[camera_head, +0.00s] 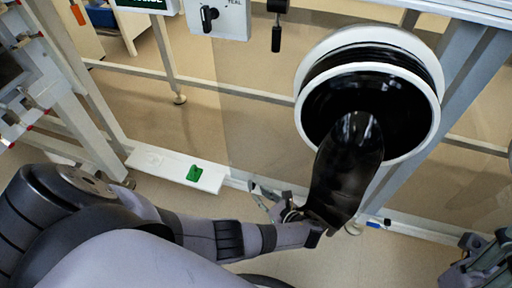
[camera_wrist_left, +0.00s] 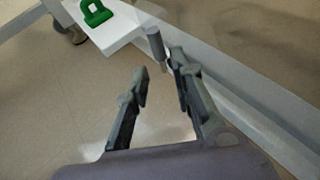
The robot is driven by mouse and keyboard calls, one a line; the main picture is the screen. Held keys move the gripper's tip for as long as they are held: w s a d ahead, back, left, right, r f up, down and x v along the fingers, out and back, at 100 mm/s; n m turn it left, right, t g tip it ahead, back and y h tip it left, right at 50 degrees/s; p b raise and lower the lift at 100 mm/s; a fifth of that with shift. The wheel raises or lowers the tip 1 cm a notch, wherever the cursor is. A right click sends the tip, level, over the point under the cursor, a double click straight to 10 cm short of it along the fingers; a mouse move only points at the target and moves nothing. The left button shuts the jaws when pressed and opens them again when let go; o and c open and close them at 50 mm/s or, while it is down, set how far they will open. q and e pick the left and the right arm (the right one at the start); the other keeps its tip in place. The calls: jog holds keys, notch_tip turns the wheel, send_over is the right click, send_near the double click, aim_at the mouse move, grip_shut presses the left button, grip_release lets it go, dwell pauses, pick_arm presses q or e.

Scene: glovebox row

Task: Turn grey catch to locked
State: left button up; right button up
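My left gripper (camera_head: 270,198) is low in the middle of the head view, beside the hanging black glove, which hides part of it. In the left wrist view my left gripper (camera_wrist_left: 158,74) is open, with its fingers apart and nothing between them. A short grey bar (camera_wrist_left: 156,44) stands just beyond the fingertips, close to the white rail. It may be the grey catch; its setting cannot be read. My right gripper (camera_head: 482,258) shows only in part at the lower right edge of the head view, away from the other things.
A black glove (camera_head: 345,165) hangs from the white-rimmed port (camera_head: 432,125). A green padlock-like piece (camera_head: 194,173) lies on a white ledge (camera_head: 215,182). A black knob (camera_head: 208,16) and a black lever (camera_head: 277,38) are at the top. Frame posts and rails stand around.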

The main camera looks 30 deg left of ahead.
pick_arm(q)
jog(key=v, duration=0.7)
jog(key=shift+d, duration=0.25)
jog(key=shift+s, duration=0.1)
dwell(0.4)
